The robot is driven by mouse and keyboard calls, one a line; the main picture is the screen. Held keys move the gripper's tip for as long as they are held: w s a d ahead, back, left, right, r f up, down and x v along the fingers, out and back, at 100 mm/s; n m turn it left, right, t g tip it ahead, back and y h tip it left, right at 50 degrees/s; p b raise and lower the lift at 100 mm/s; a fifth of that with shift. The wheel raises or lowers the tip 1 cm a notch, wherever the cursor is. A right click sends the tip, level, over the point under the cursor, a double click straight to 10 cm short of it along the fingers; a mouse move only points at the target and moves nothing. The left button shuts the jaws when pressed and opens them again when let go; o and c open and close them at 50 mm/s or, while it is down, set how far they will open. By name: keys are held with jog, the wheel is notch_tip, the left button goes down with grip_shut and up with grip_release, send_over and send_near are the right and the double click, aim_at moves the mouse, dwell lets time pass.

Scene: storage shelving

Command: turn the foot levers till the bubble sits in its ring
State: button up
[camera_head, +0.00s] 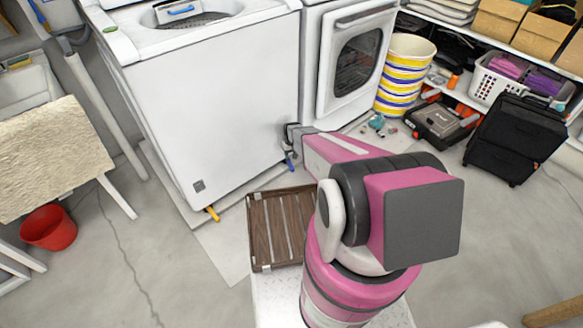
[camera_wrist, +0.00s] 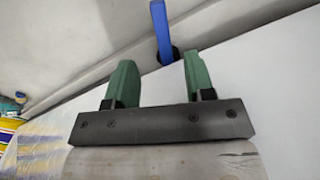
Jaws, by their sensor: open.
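A white top-loading washer (camera_head: 215,95) stands in the middle of the head view. A yellow foot lever (camera_head: 212,214) sticks out under its front left corner. A blue foot lever (camera_head: 290,164) sticks out near its right corner, and it also shows in the wrist view (camera_wrist: 161,30).
A white dryer (camera_head: 350,60) stands to the right. A red bucket (camera_head: 49,228) is at the left. Floor at the front left is clear.

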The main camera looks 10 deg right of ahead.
aim_at(292, 167)
notch_tip(292, 167, down, 10)
jog(key=shift+f, duration=0.15)
dwell(0.3)
